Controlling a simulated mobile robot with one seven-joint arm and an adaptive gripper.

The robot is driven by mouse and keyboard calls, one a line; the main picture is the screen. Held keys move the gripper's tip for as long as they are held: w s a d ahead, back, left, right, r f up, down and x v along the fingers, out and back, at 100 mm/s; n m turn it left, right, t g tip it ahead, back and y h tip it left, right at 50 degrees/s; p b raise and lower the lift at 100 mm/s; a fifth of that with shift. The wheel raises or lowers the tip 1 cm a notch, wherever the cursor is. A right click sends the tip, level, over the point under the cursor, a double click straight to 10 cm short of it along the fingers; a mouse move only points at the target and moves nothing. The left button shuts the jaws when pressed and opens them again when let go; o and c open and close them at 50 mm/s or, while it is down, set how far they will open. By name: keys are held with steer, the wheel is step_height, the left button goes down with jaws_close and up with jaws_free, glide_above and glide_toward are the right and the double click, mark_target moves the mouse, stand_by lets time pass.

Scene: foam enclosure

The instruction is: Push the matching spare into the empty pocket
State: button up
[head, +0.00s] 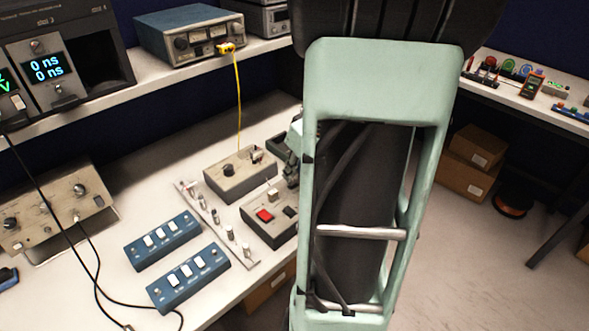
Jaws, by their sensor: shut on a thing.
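My gripper (291,174) is partly hidden behind my own arm. Its dark fingers are just above the workbench, behind the grey box with a red button. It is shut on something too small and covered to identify. The grey box (252,212) has a red button (264,215), a pale raised piece (272,194) and a dark square area (290,211), which may be a pocket or a dark part. A second grey box (228,186) behind it has a knob and small switches. A pale strip (239,246) in front carries several small loose-looking parts.
Two blue switch boxes (163,240) (188,278) lie front left. A beige panel with knobs (58,215) and black cables (92,262) are at far left. A yellow cable (238,100) hangs from the shelf instrument (203,35). My arm covers the bench's right end.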

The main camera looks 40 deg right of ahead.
steer(key=shift+f+b, duration=1.4)
steer(key=shift+b, duration=0.25)
steer(key=o, duration=0.9)
steer(key=shift+r, duration=0.15)
steer(key=v, duration=0.7)
steer(key=shift+s+r, duration=0.1)
steer(key=shift+r, duration=0.1)
